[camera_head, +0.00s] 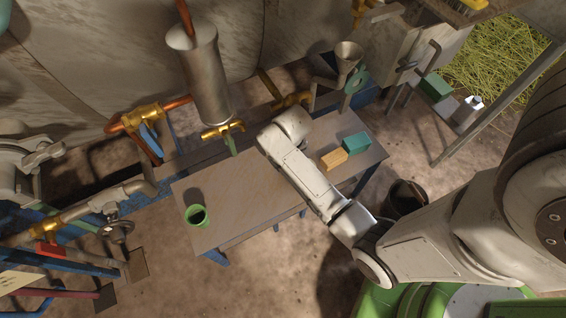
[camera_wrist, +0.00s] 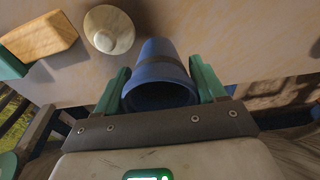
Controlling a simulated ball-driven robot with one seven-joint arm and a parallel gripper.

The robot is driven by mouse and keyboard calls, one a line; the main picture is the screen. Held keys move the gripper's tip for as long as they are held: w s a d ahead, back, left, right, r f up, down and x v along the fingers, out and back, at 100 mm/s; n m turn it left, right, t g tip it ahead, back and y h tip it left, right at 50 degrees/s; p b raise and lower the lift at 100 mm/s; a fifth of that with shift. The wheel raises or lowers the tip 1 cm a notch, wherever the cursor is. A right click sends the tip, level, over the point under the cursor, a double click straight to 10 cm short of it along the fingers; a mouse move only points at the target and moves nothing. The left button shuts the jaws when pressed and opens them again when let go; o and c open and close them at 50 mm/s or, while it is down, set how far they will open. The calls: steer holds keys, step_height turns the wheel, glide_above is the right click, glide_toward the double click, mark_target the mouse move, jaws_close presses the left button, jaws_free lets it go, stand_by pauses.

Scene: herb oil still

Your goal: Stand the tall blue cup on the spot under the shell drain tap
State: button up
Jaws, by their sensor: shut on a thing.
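The blue cup (camera_wrist: 165,62) is between the green fingers of my gripper (camera_wrist: 161,78) in the wrist view. A finger presses each side, and its open mouth faces the gripper's palm. I cannot tell whether its base touches the table. In the head view my arm hides the cup and my fingers. The metal shell (camera_head: 207,78) hangs above the back of the table (camera_head: 225,190). A brass drain tap (camera_head: 221,130) with a green lever sits below it. My wrist is just right of this tap. No marked spot is clear under it.
A green cup (camera_head: 196,215) stands at the table's left front. A tan block (camera_head: 333,158) and a teal block (camera_head: 356,141) lie at the right. A pale round object (camera_wrist: 109,30) is beside the tan block in the wrist view. The table's left middle is bare.

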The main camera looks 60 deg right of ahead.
steer(key=shift+w+d+f, duration=0.2)
steer(key=shift+w+f, duration=0.4)
steer(key=shift+f, duration=0.2)
steer(key=shift+f+b, duration=0.65)
steer(key=shift+f, duration=0.85)
steer(key=shift+f, duration=0.1)
steer(key=o, duration=1)
steer(key=shift+o, duration=0.2)
